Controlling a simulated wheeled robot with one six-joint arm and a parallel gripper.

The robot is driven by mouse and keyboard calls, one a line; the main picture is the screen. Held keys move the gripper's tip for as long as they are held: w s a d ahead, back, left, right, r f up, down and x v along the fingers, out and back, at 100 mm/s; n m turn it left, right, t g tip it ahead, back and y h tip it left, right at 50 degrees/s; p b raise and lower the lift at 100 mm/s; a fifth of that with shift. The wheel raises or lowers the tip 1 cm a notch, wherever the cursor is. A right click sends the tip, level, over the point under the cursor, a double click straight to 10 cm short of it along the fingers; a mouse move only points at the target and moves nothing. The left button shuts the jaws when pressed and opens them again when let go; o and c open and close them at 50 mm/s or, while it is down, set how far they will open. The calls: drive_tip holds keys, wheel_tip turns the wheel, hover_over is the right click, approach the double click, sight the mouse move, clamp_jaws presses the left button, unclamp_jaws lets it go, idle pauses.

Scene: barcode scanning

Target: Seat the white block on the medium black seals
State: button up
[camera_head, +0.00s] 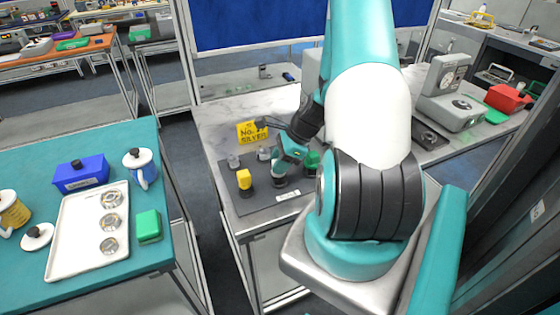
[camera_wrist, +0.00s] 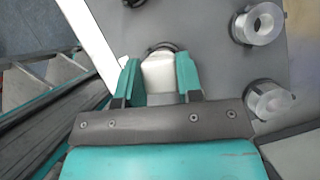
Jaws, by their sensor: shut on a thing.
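The white block (camera_wrist: 158,73) is between the two teal fingers of my gripper (camera_wrist: 158,84) in the wrist view, and the fingers are shut on it. A black ring (camera_wrist: 165,46), apparently one of the black seals, shows at the block's far end; I cannot tell whether the block rests in it or is just above it. In the head view my gripper (camera_head: 281,178) is low over the dark mat (camera_head: 262,204), with a dark seal (camera_head: 279,185) under it. The block is mostly hidden there by the gripper.

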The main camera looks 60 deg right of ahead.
drive_tip(key=shift+f, duration=0.35)
drive_tip(key=o, duration=1.3)
drive_tip(key=shift+r, duration=0.15)
wheel_tip(320, 180, up, 8)
drive_tip(key=p, duration=0.7)
drive_tip(key=shift+f, duration=0.35)
drive_tip(key=shift+w, duration=0.1)
